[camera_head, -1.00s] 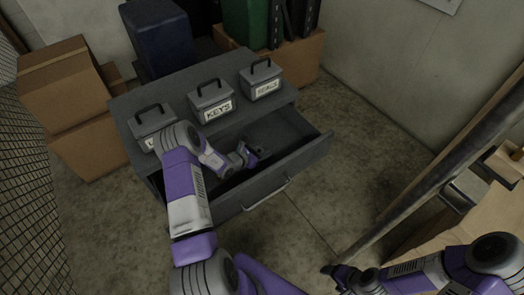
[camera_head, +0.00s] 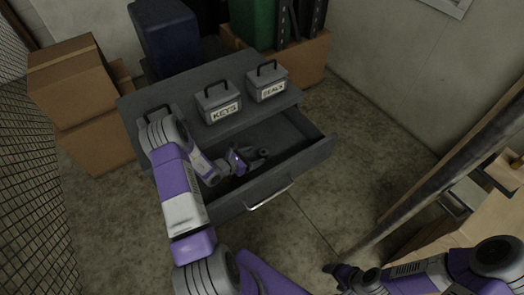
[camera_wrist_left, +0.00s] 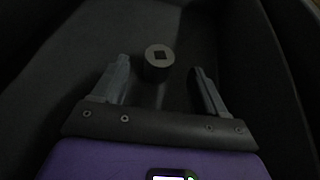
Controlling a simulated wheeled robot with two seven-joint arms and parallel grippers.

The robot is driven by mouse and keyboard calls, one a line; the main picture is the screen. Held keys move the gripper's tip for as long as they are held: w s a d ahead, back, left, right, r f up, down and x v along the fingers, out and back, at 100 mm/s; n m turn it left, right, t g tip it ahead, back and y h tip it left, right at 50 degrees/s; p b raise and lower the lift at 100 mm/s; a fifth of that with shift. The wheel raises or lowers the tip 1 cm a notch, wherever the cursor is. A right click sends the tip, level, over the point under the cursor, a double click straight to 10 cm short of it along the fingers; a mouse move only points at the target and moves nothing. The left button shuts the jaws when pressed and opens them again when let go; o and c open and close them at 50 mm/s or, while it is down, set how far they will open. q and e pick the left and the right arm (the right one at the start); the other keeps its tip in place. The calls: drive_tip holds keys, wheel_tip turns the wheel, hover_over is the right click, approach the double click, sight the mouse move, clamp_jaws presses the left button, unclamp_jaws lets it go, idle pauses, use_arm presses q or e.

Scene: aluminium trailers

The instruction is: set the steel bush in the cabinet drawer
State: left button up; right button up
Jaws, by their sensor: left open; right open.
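The steel bush (camera_head: 263,152) is a small dark grey cylinder inside the open cabinet drawer (camera_head: 318,153). In the left wrist view the bush (camera_wrist_left: 158,54) shows a round end with a square hole. My left gripper (camera_head: 247,159) reaches into the drawer from the left and is open. In the wrist view its two fingers (camera_wrist_left: 159,67) stand either side of the bush's near end, with a gap on both sides. The bush lies mostly beyond the fingertips. My right gripper (camera_head: 337,272) is at the bottom of the head view, outside the drawer, and open.
Boxes labelled KEYS (camera_head: 218,103) and SEALS (camera_head: 267,82) stand on the cabinet top, with another behind my left arm. Cardboard boxes (camera_head: 82,90) are at left. A slanted metal pole (camera_head: 440,185) stands at right. Floor in front of the drawer is clear.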

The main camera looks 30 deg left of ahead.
use_arm(q)
drive_tip(key=shift+p+v, duration=0.3)
drive_tip(key=shift+v, duration=1.65)
